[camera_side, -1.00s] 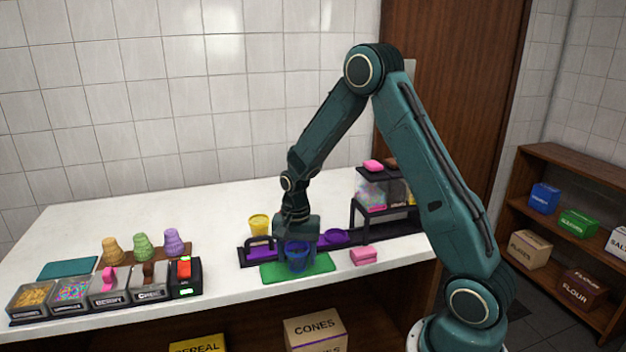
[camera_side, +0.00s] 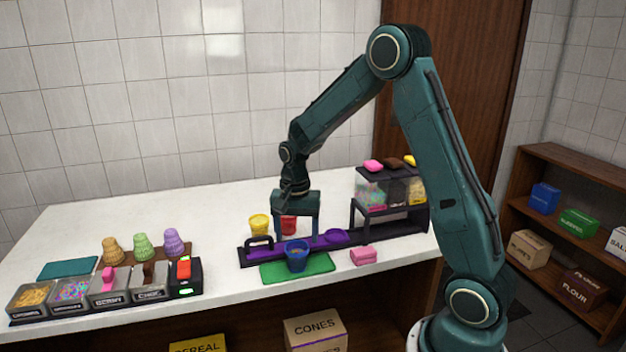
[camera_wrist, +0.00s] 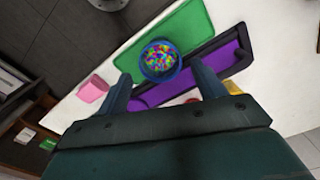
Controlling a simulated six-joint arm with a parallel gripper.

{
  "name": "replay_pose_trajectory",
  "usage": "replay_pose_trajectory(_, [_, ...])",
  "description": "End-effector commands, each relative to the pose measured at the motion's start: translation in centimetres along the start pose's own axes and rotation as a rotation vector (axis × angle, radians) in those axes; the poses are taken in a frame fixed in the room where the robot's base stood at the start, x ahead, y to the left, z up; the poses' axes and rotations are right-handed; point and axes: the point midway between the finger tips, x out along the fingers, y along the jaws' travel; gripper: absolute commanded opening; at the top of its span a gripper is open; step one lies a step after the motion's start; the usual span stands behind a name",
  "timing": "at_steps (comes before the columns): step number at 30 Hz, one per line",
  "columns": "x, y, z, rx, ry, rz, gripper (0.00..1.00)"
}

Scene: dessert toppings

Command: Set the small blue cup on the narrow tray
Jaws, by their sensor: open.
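The small blue cup (camera_side: 297,259) stands upright on the green mat (camera_side: 275,274), close to the front edge of the narrow tray. The wrist view shows colourful toppings inside the cup (camera_wrist: 147,71). The narrow tray (camera_side: 246,254) is dark-rimmed with a purple floor (camera_wrist: 222,66) and lies just behind the mat. My gripper (camera_side: 297,237) is open and empty, above and behind the cup, over the tray area. In the wrist view its fingers (camera_wrist: 163,92) are spread apart, with the cup ahead of them and not between them.
A yellow cup (camera_side: 259,226) and a red cup (camera_side: 289,227) stand behind the tray. A dark rack with clear bins (camera_side: 385,190) stands at right; topping bins (camera_side: 70,290) are at left.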

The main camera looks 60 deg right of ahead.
Motion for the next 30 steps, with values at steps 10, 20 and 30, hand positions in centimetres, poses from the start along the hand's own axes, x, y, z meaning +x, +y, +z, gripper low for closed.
replay_pose_trajectory(10, [-4.8, -0.1, -0.1, -0.001, 0.002, -0.002, 0.69])
replay_pose_trajectory(20, [-5.7, 0.0, 0.0, -0.001, 0.001, 0.000, 0.69])
replay_pose_trajectory(30, [-5.7, 0.0, 0.0, -0.001, 0.001, 0.000, 0.69])
